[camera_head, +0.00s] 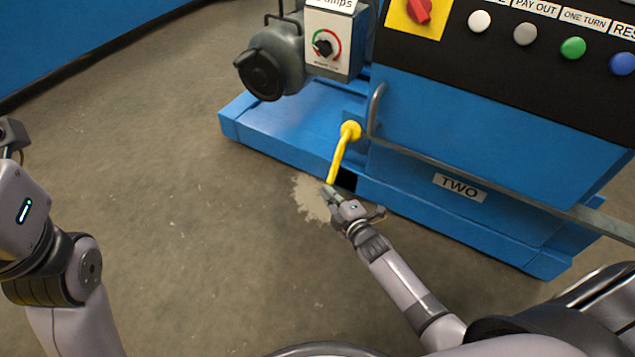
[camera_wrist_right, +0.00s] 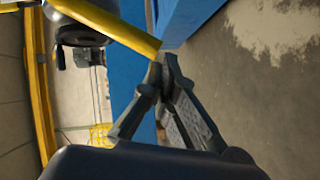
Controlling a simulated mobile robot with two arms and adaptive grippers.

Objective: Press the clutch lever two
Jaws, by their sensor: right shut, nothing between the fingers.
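The yellow clutch lever (camera_head: 341,157) hangs from a round yellow hub on the blue machine base, left of the plate marked TWO (camera_head: 460,187). It slants down and slightly left. My right gripper (camera_head: 329,190) is shut and empty, with its fingertips at the lever's lower end. In the right wrist view, the lever (camera_wrist_right: 108,22) ends right by the shut fingertips (camera_wrist_right: 164,62); I cannot tell whether they touch. My left gripper (camera_head: 12,137) is partly cut off at the left edge, away from the machine, and its fingers do not show clearly.
A grey bent rail (camera_head: 376,108) runs beside the lever and along the machine's front. Above are a dark motor (camera_head: 275,62), a dial box (camera_head: 328,42) and a panel with a red switch (camera_head: 419,10) and several buttons. The floor (camera_head: 190,220) at left is clear.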

